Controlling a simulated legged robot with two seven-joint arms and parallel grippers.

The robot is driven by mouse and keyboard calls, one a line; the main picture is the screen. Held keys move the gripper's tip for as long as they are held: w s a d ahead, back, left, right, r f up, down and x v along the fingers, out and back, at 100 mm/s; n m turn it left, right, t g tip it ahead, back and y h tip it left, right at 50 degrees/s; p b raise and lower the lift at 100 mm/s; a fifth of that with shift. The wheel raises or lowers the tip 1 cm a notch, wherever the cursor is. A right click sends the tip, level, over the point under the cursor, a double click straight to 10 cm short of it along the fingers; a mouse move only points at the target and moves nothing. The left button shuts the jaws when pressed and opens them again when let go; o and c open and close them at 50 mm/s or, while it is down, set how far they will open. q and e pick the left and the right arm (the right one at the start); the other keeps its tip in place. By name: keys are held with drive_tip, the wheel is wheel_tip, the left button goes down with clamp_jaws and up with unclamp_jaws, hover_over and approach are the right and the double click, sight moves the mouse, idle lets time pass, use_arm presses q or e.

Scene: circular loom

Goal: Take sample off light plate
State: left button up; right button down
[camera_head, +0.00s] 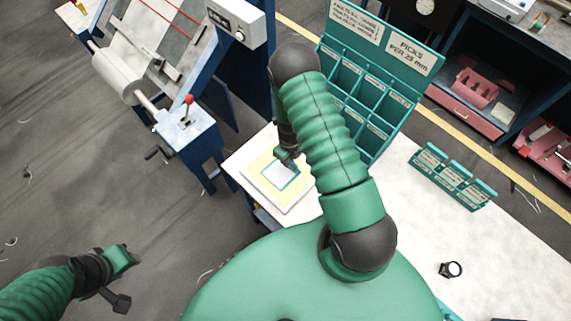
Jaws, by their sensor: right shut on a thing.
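The light plate (257,189) is a pale yellow lit square in a white frame on the near-left corner of the white table. The sample (282,178) is a small whitish square with a teal edge, seen over the middle of the plate. My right gripper (287,161) is at the sample's upper edge and is shut on it. I cannot tell whether the sample touches the plate or is just above it. My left gripper (126,258) is at the lower left over the floor, away from the table; its fingers are too small to read.
A teal rack (372,88) with labelled compartments stands at the table's back, beside my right arm. A smaller teal holder (452,177) and a black ring-shaped item (451,269) are on the table (405,215) to the right. Loom machinery (188,135) stands at the upper left.

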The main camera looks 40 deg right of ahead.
drive_tip(key=shift+r+b, duration=0.55)
drive_tip(key=shift+r, duration=0.15)
drive_tip(key=shift+s+a+r+b, duration=0.1)
drive_tip(key=shift+s+r+b, duration=0.15)
drive_tip(key=shift+r+b, duration=0.6)
drive_tip(key=s+a+b, duration=0.1)
drive_tip(key=s, duration=0.3)
drive_tip(key=s+a+b, duration=0.2)
drive_tip(key=s, duration=0.2)
drive_tip(key=s+a+r+b, duration=0.1)
drive_tip(key=s+b, duration=0.1)
drive_tip(key=s, duration=0.2)
drive_tip(key=shift+a, duration=0.3)
drive_tip(key=shift+s+a+r+p, duration=0.25)
drive_tip(key=shift+s+p, duration=0.4)
drive_tip(key=shift+p, duration=0.05)
drive_tip(key=shift+s+a+r+p, duration=0.25)
drive_tip(key=shift+s+p, duration=0.4)
drive_tip(key=shift+p, duration=0.05)
